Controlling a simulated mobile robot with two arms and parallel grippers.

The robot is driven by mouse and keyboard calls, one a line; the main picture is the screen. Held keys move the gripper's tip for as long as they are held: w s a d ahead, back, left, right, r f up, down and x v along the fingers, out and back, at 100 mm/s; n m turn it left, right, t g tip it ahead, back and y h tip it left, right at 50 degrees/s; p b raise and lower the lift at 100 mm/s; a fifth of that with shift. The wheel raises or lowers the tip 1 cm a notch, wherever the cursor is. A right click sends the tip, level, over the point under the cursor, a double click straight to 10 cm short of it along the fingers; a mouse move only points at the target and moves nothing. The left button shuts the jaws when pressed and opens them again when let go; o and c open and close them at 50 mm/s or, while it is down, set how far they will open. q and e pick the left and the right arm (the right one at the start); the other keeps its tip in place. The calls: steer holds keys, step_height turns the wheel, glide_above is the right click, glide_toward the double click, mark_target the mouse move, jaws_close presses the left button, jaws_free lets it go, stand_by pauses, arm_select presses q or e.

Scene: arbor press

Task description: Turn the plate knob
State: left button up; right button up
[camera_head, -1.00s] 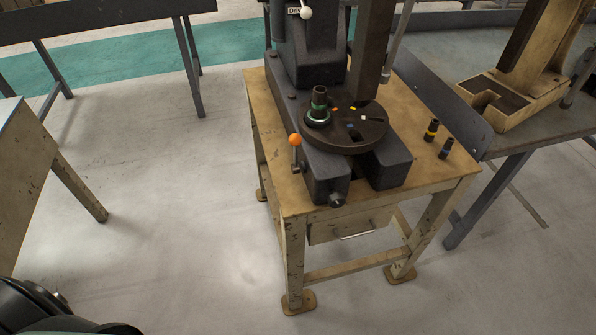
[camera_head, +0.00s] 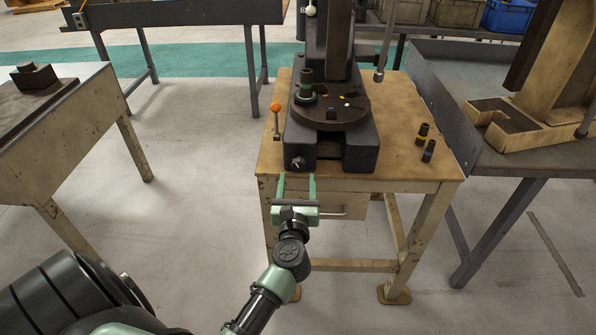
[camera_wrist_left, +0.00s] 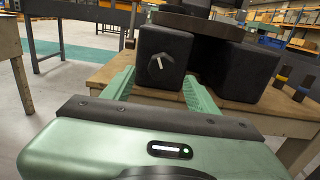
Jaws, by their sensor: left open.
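The plate knob (camera_head: 298,163) is a small dark knob on the front face of the press base's left leg. It also shows in the left wrist view (camera_wrist_left: 160,65), with a pale bar across its face. The round dark plate (camera_head: 329,108) sits above it on the press. My left gripper (camera_head: 297,178) is open, its two green fingers pointing at the press just in front of and below the knob. In the left wrist view the fingers (camera_wrist_left: 158,84) lie either side of the knob, with no contact visible. My right gripper is not in view.
An orange-tipped lever (camera_head: 275,107) stands left of the press. Two small dark pegs (camera_head: 422,134) stand on the wooden table (camera_head: 408,165) at right. A drawer handle (camera_head: 333,214) sits below.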

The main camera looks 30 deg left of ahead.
mark_target(299, 168)
arm_select(q)
steer(key=x, duration=0.2)
steer(key=shift+w+a+r, duration=0.1)
steer(key=shift+w, duration=0.3)
steer(key=shift+w+a, duration=0.15)
steer(key=shift+w, duration=0.2)
steer(key=shift+w+a, duration=0.15)
steer(key=shift+w, duration=0.05)
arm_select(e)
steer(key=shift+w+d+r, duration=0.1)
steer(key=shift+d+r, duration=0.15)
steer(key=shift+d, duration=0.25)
arm_select(q)
jaws_close()
steer(key=shift+m+p, duration=0.3)
steer(key=shift+p, duration=0.05)
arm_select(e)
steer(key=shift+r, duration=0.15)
